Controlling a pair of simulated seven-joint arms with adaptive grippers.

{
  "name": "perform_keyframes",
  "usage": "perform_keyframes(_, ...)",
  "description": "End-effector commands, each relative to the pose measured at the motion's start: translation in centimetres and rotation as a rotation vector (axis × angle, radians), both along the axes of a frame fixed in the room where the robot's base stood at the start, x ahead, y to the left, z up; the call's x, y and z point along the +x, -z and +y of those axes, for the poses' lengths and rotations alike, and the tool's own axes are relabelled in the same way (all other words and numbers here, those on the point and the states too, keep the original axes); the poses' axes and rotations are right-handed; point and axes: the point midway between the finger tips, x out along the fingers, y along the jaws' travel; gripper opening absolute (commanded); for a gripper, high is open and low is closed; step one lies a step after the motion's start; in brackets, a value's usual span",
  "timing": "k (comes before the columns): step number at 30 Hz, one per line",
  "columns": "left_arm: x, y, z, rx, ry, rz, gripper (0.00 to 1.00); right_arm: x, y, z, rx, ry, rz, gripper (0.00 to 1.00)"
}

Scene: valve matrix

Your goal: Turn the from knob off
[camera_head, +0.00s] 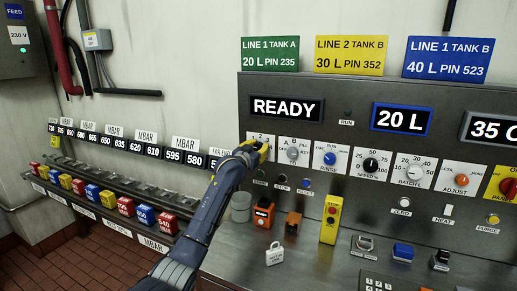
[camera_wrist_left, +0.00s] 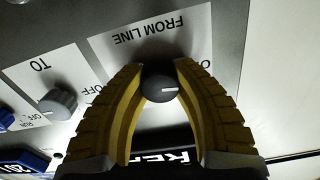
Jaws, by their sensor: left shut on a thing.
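The from knob (camera_wrist_left: 160,87) is a dark round knob with a pale pointer line on a white plate marked FROM LINE in the left wrist view. My left gripper (camera_wrist_left: 159,72) has its yellow fingers on either side of the knob and is shut on it. In the head view my left gripper (camera_head: 254,149) covers the knob at the left end of the panel's knob row. The plate's 1 and 2 marks show above the fingers; the pointer's setting is hard to read. My right gripper is in neither view.
The grey to knob (camera_head: 293,153) is close on the right, then the blue run knob (camera_head: 330,158). Below are a grey cup (camera_head: 241,207), orange blocks (camera_head: 263,214) and a yellow control box (camera_head: 331,220). A rack of coloured blocks (camera_head: 125,207) lines the left wall.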

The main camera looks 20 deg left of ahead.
Motion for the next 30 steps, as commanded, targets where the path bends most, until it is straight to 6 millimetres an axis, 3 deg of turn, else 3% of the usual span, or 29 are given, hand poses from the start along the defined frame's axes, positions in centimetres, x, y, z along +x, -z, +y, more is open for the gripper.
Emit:
perform_keyframes(11, 0.0, -0.35, -0.05, -0.146, 0.002, 0.013, 0.0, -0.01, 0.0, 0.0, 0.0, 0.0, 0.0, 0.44)
perform_keyframes(27, 0.01, -0.46, -0.03, -0.168, 0.002, 0.013, 0.0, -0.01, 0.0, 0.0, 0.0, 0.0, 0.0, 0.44)
perform_keyframes(28, 0.01, -0.47, -0.03, -0.168, 0.002, 0.013, 0.29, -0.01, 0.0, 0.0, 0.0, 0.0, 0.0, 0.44)
perform_keyframes(30, 0.0, -0.45, -0.03, -0.168, 0.002, 0.014, 0.38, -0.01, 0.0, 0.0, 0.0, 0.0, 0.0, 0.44)
